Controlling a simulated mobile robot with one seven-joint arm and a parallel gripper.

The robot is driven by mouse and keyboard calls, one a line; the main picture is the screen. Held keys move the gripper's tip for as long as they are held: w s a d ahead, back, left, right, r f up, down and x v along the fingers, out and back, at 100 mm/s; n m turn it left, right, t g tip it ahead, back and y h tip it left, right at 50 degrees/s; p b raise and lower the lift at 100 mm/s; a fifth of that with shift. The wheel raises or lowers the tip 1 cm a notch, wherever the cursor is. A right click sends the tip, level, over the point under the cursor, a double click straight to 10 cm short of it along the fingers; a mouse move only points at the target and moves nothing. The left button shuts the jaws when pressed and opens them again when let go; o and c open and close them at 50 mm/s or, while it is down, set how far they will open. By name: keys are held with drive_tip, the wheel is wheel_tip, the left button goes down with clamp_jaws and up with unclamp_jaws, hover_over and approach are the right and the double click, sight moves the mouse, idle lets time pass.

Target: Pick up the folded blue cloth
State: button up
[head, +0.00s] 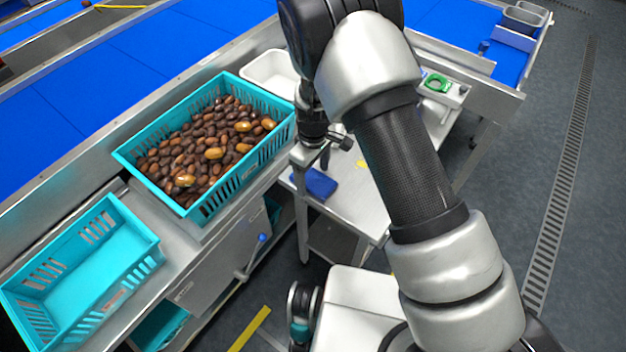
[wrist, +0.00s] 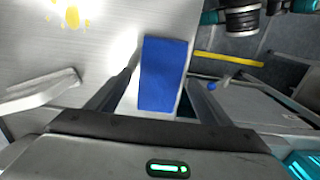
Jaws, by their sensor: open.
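The folded blue cloth (head: 316,183) lies flat on a steel side table (head: 349,208), near its left edge. In the wrist view the cloth (wrist: 164,74) is a blue rectangle ahead of and between my fingers. My gripper (head: 325,157) is above the table close to the cloth in the head view, partly hidden by my arm. In the wrist view my gripper (wrist: 161,78) is open, with one finger on each side of the cloth. Nothing is held. I cannot tell how high the fingertips are above the table.
A teal crate (head: 128,156) full of dates and an empty teal crate (head: 157,262) stand at left by the blue conveyor belt (head: 103,62). A white bin (head: 262,66) is behind. A green ring-shaped item (head: 437,83) lies beyond my arm. Yellow spots (wrist: 72,17) mark the table.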

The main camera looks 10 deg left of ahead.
sight(313, 179)
drive_tip(key=shift+f, duration=0.2)
drive_tip(key=c, duration=1.1)
wheel_tip(313, 179, up, 10)
drive_tip(key=shift+r, duration=0.1)
